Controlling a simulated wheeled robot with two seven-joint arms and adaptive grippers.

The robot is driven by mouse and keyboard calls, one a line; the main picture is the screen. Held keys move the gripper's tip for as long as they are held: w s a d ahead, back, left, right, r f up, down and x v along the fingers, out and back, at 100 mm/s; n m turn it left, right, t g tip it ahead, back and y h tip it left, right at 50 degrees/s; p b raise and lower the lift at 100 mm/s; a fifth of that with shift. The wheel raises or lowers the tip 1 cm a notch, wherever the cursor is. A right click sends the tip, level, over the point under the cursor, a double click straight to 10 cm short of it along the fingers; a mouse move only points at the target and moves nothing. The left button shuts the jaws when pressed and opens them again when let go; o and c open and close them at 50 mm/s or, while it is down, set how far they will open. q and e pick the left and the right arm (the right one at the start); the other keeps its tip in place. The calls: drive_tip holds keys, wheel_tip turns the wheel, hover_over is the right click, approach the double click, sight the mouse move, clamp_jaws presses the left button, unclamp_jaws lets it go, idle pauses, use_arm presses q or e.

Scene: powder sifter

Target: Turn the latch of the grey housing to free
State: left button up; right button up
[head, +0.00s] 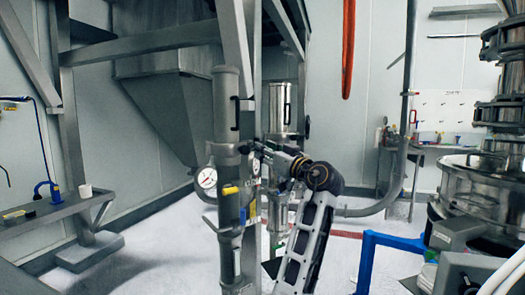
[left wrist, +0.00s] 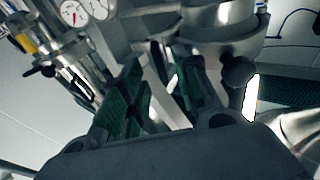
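A tall grey cylindrical housing (head: 227,105) with a black handle on its side stands left of centre in the head view. A yellow-marked part and a round gauge (head: 207,178) sit lower on this column. My left gripper (head: 264,152) reaches toward the column's right side, and its fingertips are hard to make out there. In the left wrist view my left gripper (left wrist: 158,90) has its two dark green fingers apart, with metal parts visible behind the gap. A black round knob (left wrist: 238,70) is right of the fingers, apart from them in the picture. I cannot tell which part is the latch. My right gripper is not in view.
A polished cylinder (head: 284,105) stands behind the column. Grey frame posts and a hopper (head: 172,105) are at the left and back. A bench (head: 45,210) is at far left. A blue frame (head: 395,240) and steel sifter (head: 475,185) are at right. Open floor shows lower left.

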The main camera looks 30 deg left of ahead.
use_arm(q)
drive_tip(key=v, duration=0.9)
drive_tip(key=shift+d, duration=0.15)
drive_tip(key=shift+d+f, duration=0.1)
drive_tip(key=shift+f, duration=0.05)
